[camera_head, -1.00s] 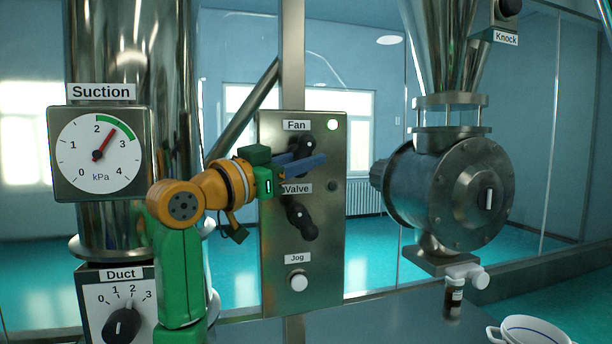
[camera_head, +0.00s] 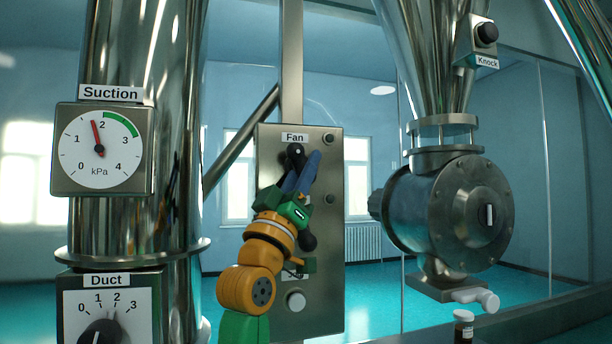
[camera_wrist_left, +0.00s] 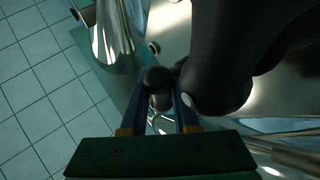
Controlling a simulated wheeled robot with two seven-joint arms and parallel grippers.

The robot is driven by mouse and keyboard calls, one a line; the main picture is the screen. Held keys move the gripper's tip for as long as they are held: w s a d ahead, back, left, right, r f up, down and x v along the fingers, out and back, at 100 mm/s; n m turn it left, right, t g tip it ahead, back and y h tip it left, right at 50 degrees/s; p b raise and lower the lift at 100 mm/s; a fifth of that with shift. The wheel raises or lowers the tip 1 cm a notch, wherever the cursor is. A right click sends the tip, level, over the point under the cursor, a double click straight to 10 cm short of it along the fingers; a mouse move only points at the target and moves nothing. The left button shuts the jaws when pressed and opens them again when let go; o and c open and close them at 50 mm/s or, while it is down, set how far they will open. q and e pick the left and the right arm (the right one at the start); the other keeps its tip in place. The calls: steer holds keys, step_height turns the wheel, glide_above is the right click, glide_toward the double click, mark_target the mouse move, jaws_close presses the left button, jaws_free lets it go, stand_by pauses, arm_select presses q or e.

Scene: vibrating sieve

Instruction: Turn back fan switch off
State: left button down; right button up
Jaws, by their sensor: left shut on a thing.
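The black fan switch (camera_head: 295,151) is on the steel panel (camera_head: 325,260), just below the "Fan" label (camera_head: 294,137). Its handle points up. My left gripper (camera_head: 303,166) reaches up from below, its blue fingers shut on the switch. In the left wrist view the fingers (camera_wrist_left: 160,98) flank a dark round knob (camera_wrist_left: 158,78). The lamp (camera_head: 328,139) beside the Fan label is dark. My right gripper is not in view.
The valve handle (camera_head: 308,241) shows partly behind my left gripper, and the white jog button (camera_head: 296,301) sits lower. The suction gauge (camera_head: 103,149) reads a little under 2. A steel rotary housing (camera_head: 462,212) stands to the right.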

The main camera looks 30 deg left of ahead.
mark_target(300, 172)
arm_select(q)
steer(key=shift+n+y, duration=0.8)
steer(key=c, duration=1)
jaws_free()
steer(key=shift+o, duration=0.3)
steer(key=shift+s+a, duration=0.1)
steer(key=shift+s, duration=0.2)
steer(key=b+v, duration=0.5)
steer(key=v, duration=0.2)
steer(key=shift+f, duration=0.1)
steer(key=shift+w, duration=0.1)
